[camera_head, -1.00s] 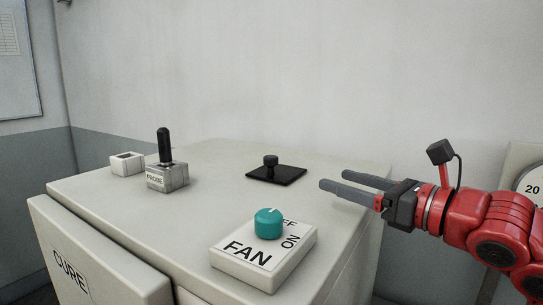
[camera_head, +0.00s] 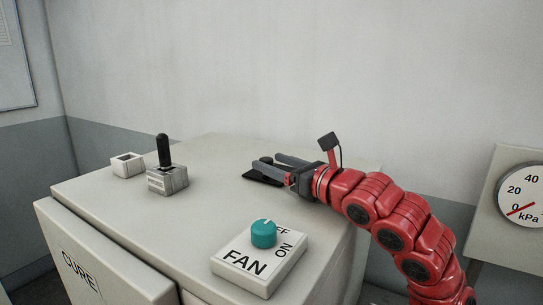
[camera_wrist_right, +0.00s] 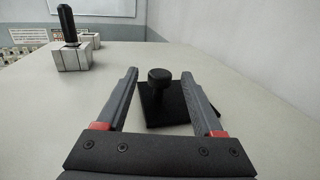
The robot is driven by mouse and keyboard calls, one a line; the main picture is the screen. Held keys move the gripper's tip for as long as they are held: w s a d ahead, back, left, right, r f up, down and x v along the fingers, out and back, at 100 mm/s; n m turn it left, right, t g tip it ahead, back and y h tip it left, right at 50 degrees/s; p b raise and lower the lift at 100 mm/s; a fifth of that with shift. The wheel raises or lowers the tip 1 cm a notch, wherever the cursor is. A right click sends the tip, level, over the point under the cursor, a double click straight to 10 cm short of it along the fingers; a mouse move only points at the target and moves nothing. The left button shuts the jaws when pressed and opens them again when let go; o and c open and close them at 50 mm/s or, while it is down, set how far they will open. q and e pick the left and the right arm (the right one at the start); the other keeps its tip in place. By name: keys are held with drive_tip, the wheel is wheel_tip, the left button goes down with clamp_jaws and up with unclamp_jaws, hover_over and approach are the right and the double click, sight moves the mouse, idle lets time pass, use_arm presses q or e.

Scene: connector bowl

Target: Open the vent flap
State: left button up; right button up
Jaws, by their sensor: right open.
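The vent flap looks to be the flat black plate (camera_head: 252,177) with a round black knob on the cabinet top, partly hidden behind my right gripper in the head view. In the right wrist view the black knob (camera_wrist_right: 159,78) stands on the black plate (camera_wrist_right: 160,110), between and a little beyond the fingers. My right gripper (camera_head: 271,166) is open, with one finger on each side of the knob's line. It also shows in the right wrist view (camera_wrist_right: 160,75). I cannot tell whether the fingers touch the plate. My left gripper is not in view.
A FAN box with a teal knob (camera_head: 264,233) sits at the cabinet's front. A grey block with a black lever (camera_head: 165,165) and a small white open block (camera_head: 127,164) stand at the left. A kPa gauge (camera_head: 524,195) is on the right. The cabinet top (camera_head: 130,205) is otherwise clear.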

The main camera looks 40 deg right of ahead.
drive_tip(key=shift+w+f, duration=0.1)
drive_tip(key=shift+w, duration=0.45)
drive_tip(key=shift+a, duration=0.1)
clamp_jaws()
idle(1.0)
